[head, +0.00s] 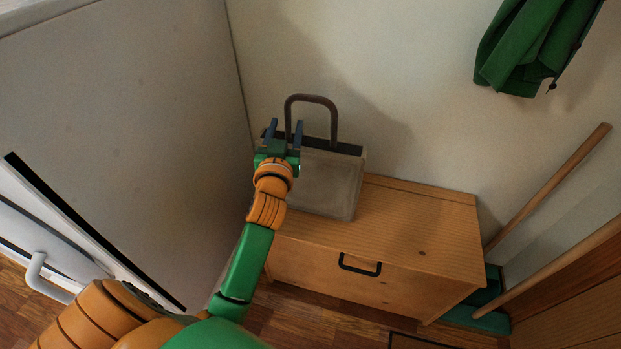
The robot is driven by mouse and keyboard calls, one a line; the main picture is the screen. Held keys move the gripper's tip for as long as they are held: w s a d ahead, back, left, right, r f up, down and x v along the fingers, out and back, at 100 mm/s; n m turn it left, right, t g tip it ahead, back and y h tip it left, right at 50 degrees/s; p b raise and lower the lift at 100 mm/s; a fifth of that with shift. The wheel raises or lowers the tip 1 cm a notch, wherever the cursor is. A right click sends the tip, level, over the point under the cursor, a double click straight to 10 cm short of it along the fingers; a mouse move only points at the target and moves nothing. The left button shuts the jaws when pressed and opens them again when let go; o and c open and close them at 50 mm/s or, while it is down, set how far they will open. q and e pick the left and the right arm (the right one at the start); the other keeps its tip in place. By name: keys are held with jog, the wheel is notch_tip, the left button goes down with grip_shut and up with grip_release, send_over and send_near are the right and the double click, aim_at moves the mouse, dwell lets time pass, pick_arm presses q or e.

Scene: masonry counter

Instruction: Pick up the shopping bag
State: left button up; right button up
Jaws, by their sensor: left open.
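The shopping bag (327,181) is grey with a dark top opening and a brown looped handle (333,106) standing up. It stands upright on the left part of a wooden chest (425,227). My left gripper (284,131) is open, with its two fingers pointing up beside the left side of the handle. It overlaps the bag's upper left corner in the picture; I cannot tell whether it touches the bag or handle. The bag's left side is partly hidden behind my left gripper and wrist. My right gripper is not in view.
A tall pale panel (130,120) stands close on the left. A green cloth (535,45) hangs on the wall at the upper right. Wooden poles (552,183) lean at the right, near a green base. The right part of the chest top is clear.

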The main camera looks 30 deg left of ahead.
aim_at(288, 120)
pick_arm(q)
jog(key=x, duration=0.4)
jog(key=shift+r, duration=0.1)
jog(key=shift+s, duration=0.1)
grip_shut()
dwell(1.1)
